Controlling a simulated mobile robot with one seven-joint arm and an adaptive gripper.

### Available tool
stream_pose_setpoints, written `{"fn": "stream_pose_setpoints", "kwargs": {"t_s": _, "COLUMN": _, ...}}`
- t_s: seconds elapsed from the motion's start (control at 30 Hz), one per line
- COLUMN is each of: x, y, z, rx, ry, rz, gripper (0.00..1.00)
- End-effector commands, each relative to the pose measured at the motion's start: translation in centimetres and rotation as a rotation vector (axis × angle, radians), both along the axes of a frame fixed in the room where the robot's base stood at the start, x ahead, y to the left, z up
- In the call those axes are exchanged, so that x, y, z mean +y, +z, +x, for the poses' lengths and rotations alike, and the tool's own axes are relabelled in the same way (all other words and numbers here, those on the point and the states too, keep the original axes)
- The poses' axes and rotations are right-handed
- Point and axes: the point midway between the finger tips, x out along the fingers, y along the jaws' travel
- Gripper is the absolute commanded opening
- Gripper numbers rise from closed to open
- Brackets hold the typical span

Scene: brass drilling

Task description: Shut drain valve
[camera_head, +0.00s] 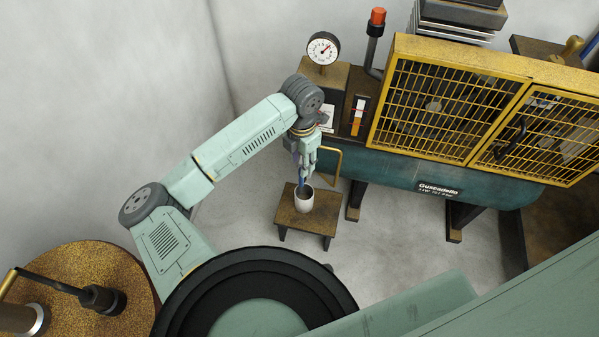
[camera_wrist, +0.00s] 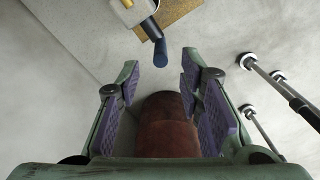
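The drain valve shows by its blue lever (camera_wrist: 158,45) at the top of the wrist view, joined to a pale fitting (camera_wrist: 130,12). In the head view a small blue part (camera_head: 301,184), seemingly the same lever, shows just below my gripper (camera_head: 305,163). My gripper points down beside the compressor. In the wrist view its two purple-padded fingers (camera_wrist: 160,78) stand apart, with the lever beyond their tips and not between them. A dark brown rounded shape (camera_wrist: 168,125) shows low between the fingers; I cannot tell what it is. The lever's pivot is not clear.
A white cup (camera_head: 304,200) stands on a small brown stool (camera_head: 325,218) below my gripper. The compressor's yellow cage (camera_head: 440,110) and green tank (camera_head: 400,172) are to the right. A round brown table (camera_head: 85,258) is at lower left. The floor around the stool is clear.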

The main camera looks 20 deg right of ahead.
Motion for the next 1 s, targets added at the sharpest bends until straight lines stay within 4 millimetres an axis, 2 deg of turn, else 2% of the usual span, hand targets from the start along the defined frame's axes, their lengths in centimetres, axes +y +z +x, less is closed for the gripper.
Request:
{"fn": "stream_pose_setpoints", "kwargs": {"t_s": 0.2, "x": -0.1, "y": -4.1, "z": -0.1, "rx": 0.006, "ry": 0.003, "rz": -0.004, "gripper": 0.34}}
{"fn": "stream_pose_setpoints", "kwargs": {"t_s": 0.43, "x": 0.0, "y": -7.3, "z": -0.1, "rx": 0.003, "ry": 0.002, "rz": -0.005, "gripper": 0.34}}
{"fn": "stream_pose_setpoints", "kwargs": {"t_s": 0.6, "x": 0.0, "y": -8.2, "z": 0.0, "rx": 0.002, "ry": 0.001, "rz": -0.004, "gripper": 0.34}}
{"fn": "stream_pose_setpoints", "kwargs": {"t_s": 0.83, "x": 0.0, "y": -8.3, "z": 0.0, "rx": 0.001, "ry": 0.000, "rz": -0.005, "gripper": 0.34}}
{"fn": "stream_pose_setpoints", "kwargs": {"t_s": 1.0, "x": -0.1, "y": -8.3, "z": 0.0, "rx": 0.001, "ry": 0.000, "rz": -0.005, "gripper": 0.23}}
